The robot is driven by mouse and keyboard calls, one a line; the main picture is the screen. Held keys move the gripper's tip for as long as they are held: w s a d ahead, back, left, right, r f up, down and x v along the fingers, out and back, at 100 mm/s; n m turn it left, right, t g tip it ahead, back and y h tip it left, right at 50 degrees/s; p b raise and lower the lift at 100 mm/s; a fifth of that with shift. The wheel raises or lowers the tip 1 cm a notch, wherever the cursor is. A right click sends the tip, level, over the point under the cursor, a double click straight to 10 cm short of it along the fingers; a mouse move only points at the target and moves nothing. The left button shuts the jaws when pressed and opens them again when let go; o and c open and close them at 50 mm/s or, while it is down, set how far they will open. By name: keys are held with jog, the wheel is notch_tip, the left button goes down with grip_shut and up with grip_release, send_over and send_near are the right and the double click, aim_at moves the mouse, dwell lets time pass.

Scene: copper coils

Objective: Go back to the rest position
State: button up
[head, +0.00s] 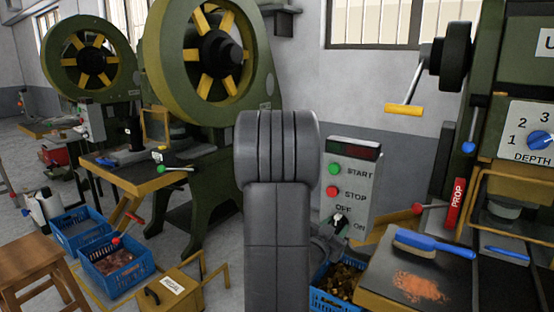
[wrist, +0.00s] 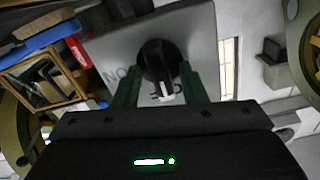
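My gripper (wrist: 160,78) is at the control box (head: 350,175), in front of its black rotary switch knob (wrist: 160,62). In the wrist view the two green fingers stand apart, one on each side of the knob, with a gap to its narrow raised grip. The knob has a white pointer mark and also shows in the head view (head: 338,221), near the OFF and ON labels. My arm covers the middle of the head view and hides part of the gripper. Whether the fingers touch the knob's rim cannot be told.
A green press with a lever handle (head: 404,109) stands at right, above a bench with a blue brush (head: 432,247). Blue crates (head: 120,268), a wooden stool (head: 32,262) and a yellow box (head: 172,290) stand at lower left. More presses stand behind.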

jog(key=m, duration=0.5)
jog(key=shift+d+m, duration=0.1)
jog(key=shift+m, duration=0.3)
jog(key=shift+s, duration=0.15)
